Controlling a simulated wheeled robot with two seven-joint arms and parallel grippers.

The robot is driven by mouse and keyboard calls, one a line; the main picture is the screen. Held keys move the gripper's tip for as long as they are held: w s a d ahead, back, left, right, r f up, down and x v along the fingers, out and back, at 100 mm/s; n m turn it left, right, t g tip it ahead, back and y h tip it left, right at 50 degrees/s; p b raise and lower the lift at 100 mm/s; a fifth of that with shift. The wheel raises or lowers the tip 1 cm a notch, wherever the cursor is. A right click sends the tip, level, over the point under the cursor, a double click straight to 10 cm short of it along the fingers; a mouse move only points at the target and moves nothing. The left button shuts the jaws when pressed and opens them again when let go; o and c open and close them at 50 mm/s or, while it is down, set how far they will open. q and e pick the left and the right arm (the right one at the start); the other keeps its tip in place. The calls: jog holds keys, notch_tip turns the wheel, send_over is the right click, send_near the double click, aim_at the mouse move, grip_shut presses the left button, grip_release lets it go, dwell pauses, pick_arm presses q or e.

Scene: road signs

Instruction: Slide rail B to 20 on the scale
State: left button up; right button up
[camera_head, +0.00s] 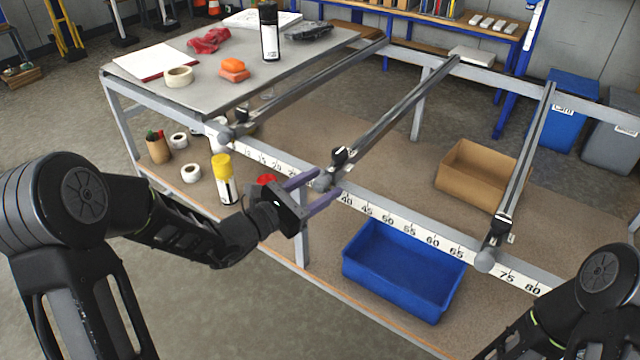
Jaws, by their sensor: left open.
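Three rails cross the frame. The middle one, which I take to be rail B (405,100), has its front end and grey knob (323,181) on the front beam. The white scale (400,222) runs along that beam. The middle rail stands just left of the 40 mark; the marks right by it are hidden by my gripper. My left gripper (328,182) is open, its purple fingers on either side of the knob; I cannot tell whether they touch it. My right arm shows at the lower right, but its gripper is out of view.
The left rail (310,75) ends near the low marks; the right rail (525,150) ends near 75. A grey tabletop (140,85) with tape and bottle is at left. A blue bin (400,275) and a cardboard box (480,178) stand on the lower shelf.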

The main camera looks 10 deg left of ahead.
pick_arm(q)
grip_shut()
dwell(0.7)
jog(key=shift+w, duration=0.1)
dwell(0.7)
